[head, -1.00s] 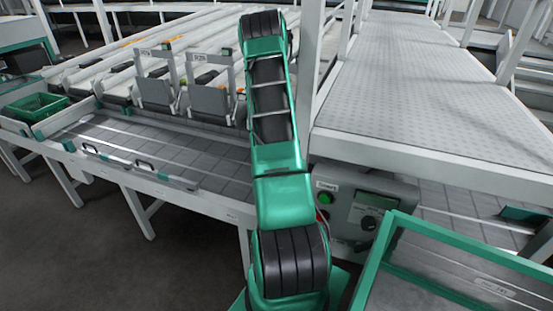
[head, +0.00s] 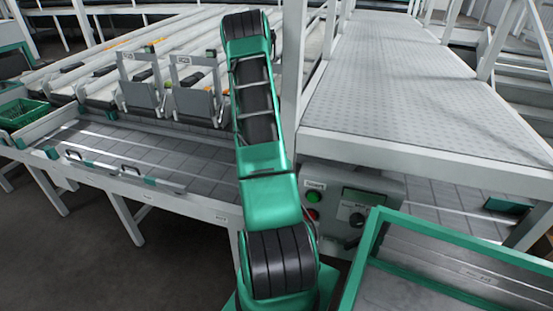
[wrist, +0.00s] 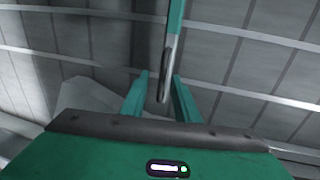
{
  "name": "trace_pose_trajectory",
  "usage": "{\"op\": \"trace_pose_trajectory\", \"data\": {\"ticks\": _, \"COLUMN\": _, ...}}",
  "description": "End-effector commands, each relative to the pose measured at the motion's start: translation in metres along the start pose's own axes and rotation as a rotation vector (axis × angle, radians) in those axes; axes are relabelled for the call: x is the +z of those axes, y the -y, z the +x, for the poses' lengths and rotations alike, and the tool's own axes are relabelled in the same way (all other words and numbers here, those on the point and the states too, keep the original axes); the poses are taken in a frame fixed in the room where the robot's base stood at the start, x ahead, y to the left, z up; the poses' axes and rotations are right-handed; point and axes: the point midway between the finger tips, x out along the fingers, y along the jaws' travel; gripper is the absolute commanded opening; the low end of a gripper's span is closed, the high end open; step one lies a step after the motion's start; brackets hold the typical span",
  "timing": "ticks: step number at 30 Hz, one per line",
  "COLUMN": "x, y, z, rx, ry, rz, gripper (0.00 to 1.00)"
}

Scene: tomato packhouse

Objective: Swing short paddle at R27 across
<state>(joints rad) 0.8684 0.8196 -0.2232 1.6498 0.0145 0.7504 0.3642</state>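In the head view two grey upright plates stand in frames at the table's back edge, a left one (head: 139,96) and a right one (head: 195,104). Small labels top their frames, too small to read surely, so I cannot tell which is R27. In the wrist view a narrow bar (wrist: 170,60), teal above and grey with a dark slot below, reaches down between the fingers of my gripper (wrist: 160,95). The fingers are apart, one each side of its end; I see no clear contact. In the head view my arm hides the gripper.
A grey slatted table (head: 150,150) has low bars with black handles (head: 131,165) along its front. A control box (head: 352,205) with green and red buttons stands right of my arm. A raised walkway (head: 400,90), white post and teal-framed bin (head: 440,238) bound the right side. A green crate (head: 22,112) is far left.

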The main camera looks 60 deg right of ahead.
Motion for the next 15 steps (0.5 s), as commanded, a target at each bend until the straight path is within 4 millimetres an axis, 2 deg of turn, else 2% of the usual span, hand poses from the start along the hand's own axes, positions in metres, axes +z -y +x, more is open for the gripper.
{"op": "trace_pose_trajectory", "data": {"ticks": 15, "x": -0.001, "y": 0.0, "z": -0.087, "rx": 0.0, "ry": -0.003, "rz": 0.001, "gripper": 0.28}}
